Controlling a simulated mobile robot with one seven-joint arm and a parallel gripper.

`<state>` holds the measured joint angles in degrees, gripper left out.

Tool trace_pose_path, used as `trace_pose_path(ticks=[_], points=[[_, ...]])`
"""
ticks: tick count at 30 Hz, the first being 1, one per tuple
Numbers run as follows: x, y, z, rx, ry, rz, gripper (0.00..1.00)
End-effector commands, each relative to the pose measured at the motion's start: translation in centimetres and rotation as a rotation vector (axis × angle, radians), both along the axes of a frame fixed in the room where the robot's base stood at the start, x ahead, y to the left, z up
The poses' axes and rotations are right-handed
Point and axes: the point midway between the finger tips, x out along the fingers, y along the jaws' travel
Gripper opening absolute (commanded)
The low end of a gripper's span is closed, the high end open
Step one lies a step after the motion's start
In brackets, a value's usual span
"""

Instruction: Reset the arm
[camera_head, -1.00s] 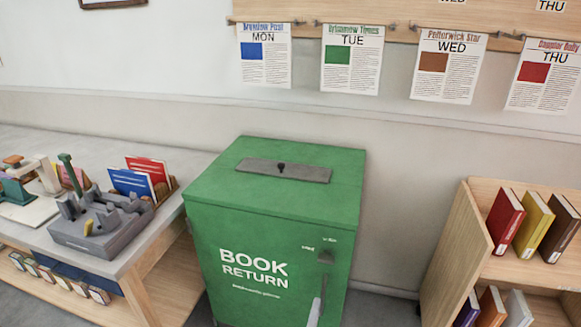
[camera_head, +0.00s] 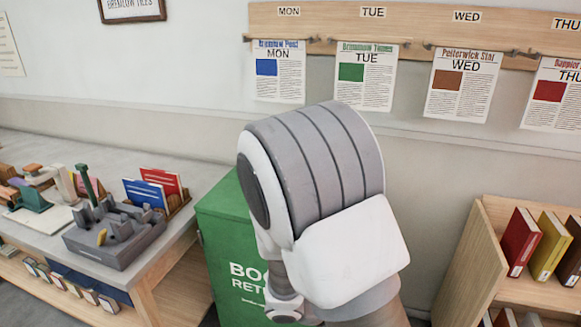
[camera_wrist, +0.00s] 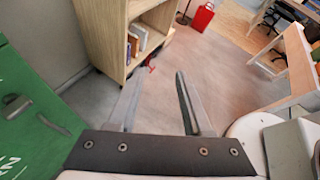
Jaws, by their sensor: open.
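My gripper (camera_wrist: 158,102) shows in the wrist view with its two fingers spread apart and nothing between them. It hangs over open floor, beside the green book return box (camera_wrist: 35,110) and the wooden bookshelf (camera_wrist: 103,40). In the head view my arm's grey and white link stands in front of the book return box (camera_head: 217,245), hiding its top and right part. My gripper itself is not visible in the head view.
A table (camera_head: 95,262) at left holds a grey tool tray (camera_head: 115,245) and blue and red booklets. A bookshelf (camera_head: 466,270) stands at right. Newspapers (camera_head: 366,78) hang from a wall rail. The wrist view shows a red object (camera_wrist: 203,18) and another table (camera_wrist: 299,65) beyond clear floor (camera_wrist: 215,65).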

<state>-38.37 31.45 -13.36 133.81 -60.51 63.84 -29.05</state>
Motion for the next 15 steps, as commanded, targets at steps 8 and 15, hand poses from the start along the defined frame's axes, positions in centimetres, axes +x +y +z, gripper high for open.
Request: trace_pose_path(ticks=[8, 15], points=[[-3.4, -0.3, 4.0, 0.322, -0.302, -0.39, 0.5], [-5.8, 0.6, 7.4, 0.581, -0.561, -0.71, 0.5]])
